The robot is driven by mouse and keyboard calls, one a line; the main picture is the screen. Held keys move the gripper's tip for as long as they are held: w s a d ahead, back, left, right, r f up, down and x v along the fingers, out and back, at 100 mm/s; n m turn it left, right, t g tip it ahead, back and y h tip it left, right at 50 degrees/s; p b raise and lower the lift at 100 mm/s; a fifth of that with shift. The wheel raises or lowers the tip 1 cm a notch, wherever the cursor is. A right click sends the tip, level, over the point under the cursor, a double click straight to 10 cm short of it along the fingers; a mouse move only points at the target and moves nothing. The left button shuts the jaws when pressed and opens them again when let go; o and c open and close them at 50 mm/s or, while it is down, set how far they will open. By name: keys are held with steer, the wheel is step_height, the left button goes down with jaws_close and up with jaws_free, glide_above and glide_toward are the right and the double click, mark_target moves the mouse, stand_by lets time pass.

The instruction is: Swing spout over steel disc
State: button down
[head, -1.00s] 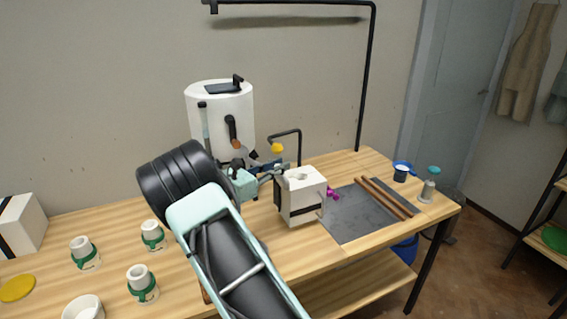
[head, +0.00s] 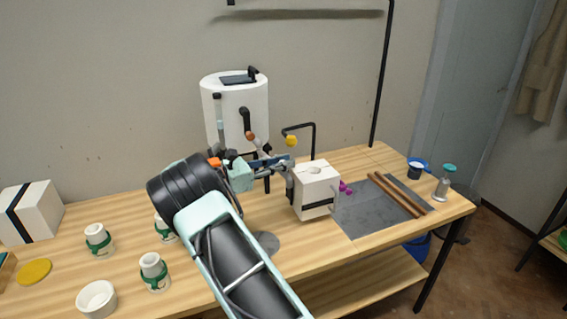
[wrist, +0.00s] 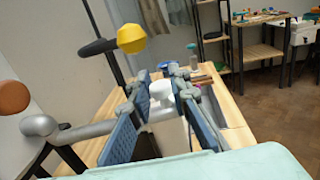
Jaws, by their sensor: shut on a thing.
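The white tank (head: 235,105) stands at the back of the table. A grey metal spout (wrist: 75,131) runs from a round joint at the left of the wrist view and passes behind my left finger. My gripper (head: 283,163) has its blue fingers around the spout; it also shows in the wrist view (wrist: 163,105). The gripped part is mostly hidden by the fingers. The grey steel disc (head: 266,243) lies flat on the table in front of the tank, beside my arm, which partly covers it. The spout's outlet cannot be made out.
A white block with a top hole (head: 316,188) stands just right of my gripper. A black bent rod with a yellow ball (head: 291,141) and the tank's brown-knobbed lever (head: 250,135) are close by. White-and-green cups (head: 154,272) stand left. A grey slab (head: 365,212) lies right.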

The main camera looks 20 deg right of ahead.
steer(key=c, duration=1.8)
jaws_free()
steer(key=a, duration=0.4)
steer(key=s+a, duration=0.1)
steer(key=a, duration=0.7)
steer(key=shift+s, duration=0.3)
